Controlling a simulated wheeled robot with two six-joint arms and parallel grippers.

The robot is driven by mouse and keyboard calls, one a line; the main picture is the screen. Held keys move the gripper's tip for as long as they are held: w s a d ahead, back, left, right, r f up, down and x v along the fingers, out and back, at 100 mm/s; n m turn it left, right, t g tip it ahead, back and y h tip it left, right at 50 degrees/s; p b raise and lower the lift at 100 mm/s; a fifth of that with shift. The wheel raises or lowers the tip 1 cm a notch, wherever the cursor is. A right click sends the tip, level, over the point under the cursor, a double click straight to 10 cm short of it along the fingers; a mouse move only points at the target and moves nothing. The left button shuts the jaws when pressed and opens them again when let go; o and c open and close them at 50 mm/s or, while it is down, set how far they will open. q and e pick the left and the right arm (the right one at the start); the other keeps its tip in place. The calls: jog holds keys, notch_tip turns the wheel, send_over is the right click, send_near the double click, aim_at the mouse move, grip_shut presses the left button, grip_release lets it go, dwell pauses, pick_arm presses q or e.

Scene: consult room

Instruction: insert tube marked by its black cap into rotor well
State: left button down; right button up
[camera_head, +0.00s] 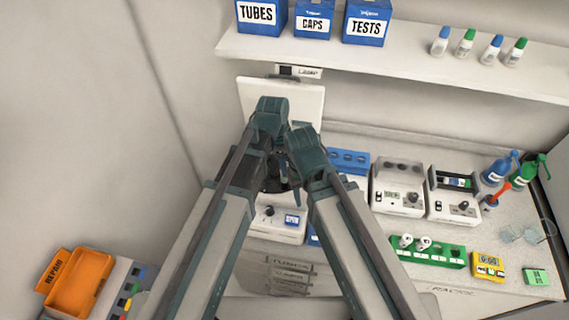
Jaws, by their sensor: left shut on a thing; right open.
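The centrifuge stands at the back middle with its white lid (312,100) raised and its white front panel (272,222) below. Its dark rotor (270,186) is mostly covered by my arms. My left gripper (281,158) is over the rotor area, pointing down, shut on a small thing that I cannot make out. My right gripper (292,177) is close beside it, slightly lower and to the right, and open; its fingers are largely hidden. The black-capped tube cannot be made out; the wells are hidden too.
A green rack (430,252) with white-capped items, a yellow timer (488,266) and two white devices (398,190) (453,196) stand right. A blue rack (350,160) is behind my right arm. Bottles (497,168) stand far right. An orange REPAIR tray (80,281) is lower left. A shelf (400,62) runs above.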

pick_arm(q)
jog(key=shift+w+f+b, duration=0.15)
jog(key=shift+f+b, duration=0.55)
jog(key=shift+f, duration=0.2)
jog(key=shift+f+b, duration=0.4)
jog(key=shift+b, duration=0.05)
pick_arm(e)
jog(key=shift+w+f, duration=0.1)
jog(key=shift+f, duration=1.15)
pick_arm(q)
jog(key=shift+f+b, duration=0.3)
pick_arm(e)
jog(key=shift+f, duration=0.3)
pick_arm(q)
jog(key=shift+f+b, duration=2.15)
jog(key=shift+b, duration=0.05)
pick_arm(e)
jog(key=shift+f, duration=2.2)
pick_arm(q)
jog(key=shift+c, duration=2.2)
grip_release()
